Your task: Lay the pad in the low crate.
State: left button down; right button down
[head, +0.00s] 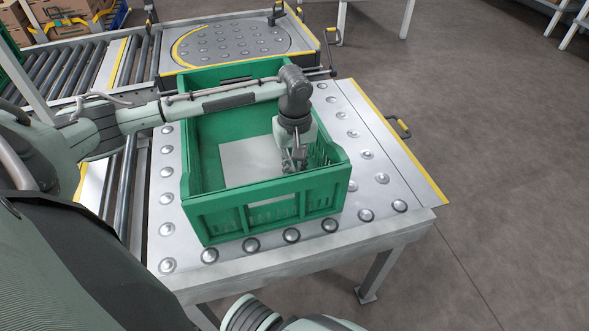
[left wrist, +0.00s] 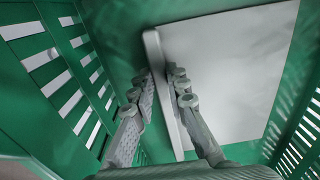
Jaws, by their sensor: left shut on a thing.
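The pad (head: 243,156) is a flat pale grey square sheet inside the green crate (head: 208,150). My left gripper (head: 292,166) reaches down into the crate at its right side, shut on the pad's edge. In the left wrist view the fingers (left wrist: 165,82) pinch the left edge of the pad (left wrist: 235,65), whose broad face spreads to the right. The crate's green inside (left wrist: 118,40) surrounds it, with slotted walls at both sides. I cannot tell whether the pad touches the crate floor. My right gripper is out of view.
Behind is a round turntable (head: 232,42). A roller conveyor (head: 60,72) runs at the left.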

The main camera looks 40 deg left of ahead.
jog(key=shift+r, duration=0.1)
pick_arm(q)
jog(key=c, duration=1.8)
grip_release()
jog(key=shift+c, duration=0.2)
jog(key=o, duration=0.3)
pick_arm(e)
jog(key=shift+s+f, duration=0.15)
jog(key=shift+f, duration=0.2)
pick_arm(q)
jog(key=shift+o, duration=0.2)
